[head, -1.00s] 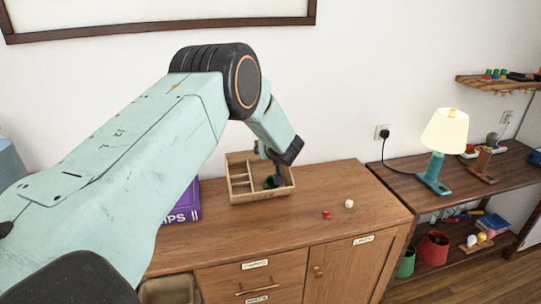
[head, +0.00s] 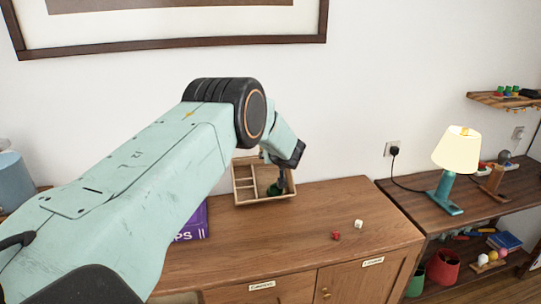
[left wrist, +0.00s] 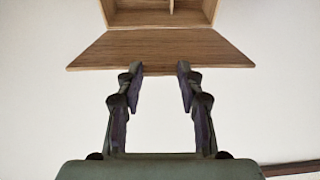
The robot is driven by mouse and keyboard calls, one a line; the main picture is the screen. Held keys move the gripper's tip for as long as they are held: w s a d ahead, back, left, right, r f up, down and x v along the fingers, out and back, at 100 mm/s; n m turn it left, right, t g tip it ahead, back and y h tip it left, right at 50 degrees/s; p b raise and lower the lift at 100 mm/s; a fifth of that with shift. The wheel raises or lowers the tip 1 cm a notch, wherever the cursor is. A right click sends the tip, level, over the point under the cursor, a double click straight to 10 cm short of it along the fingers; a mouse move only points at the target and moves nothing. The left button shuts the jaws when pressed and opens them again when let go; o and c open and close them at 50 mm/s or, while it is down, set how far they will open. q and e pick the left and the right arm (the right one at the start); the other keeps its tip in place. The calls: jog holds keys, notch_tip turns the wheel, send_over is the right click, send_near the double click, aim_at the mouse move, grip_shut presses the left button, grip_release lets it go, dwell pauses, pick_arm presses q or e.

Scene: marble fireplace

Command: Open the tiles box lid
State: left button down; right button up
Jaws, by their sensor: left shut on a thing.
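The open wooden tiles box (head: 240,191) stands at the back of the cabinet top, with dividers inside. In the left wrist view part of its compartments (left wrist: 158,17) shows at the top edge. The wooden lid (left wrist: 160,47) spreads out from the box in that view, swung away from the opening. My left gripper (left wrist: 160,70) has its fingertips at the lid's free edge, one to each side of the grip, and is shut on it. In the head view my left gripper (head: 283,182) reaches down at the box's right part, beside something dark green. My right gripper is not in view.
A purple box (head: 194,222) stands left of the tiles box, partly behind my arm. A lit lamp (head: 457,150) stands on the right shelf. A framed picture hangs above.

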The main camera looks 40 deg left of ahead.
pick_arm(q)
jog(key=shift+w+r, duration=0.15)
jog(key=shift+r, duration=0.1)
jog(key=c, duration=1.2)
grip_release()
jog(key=o, duration=0.4)
jog(key=shift+s+d, duration=0.1)
jog(key=shift+s, duration=0.1)
jog(key=shift+c, duration=0.2)
jog(key=shift+f, duration=0.15)
jog(key=v, duration=1.2)
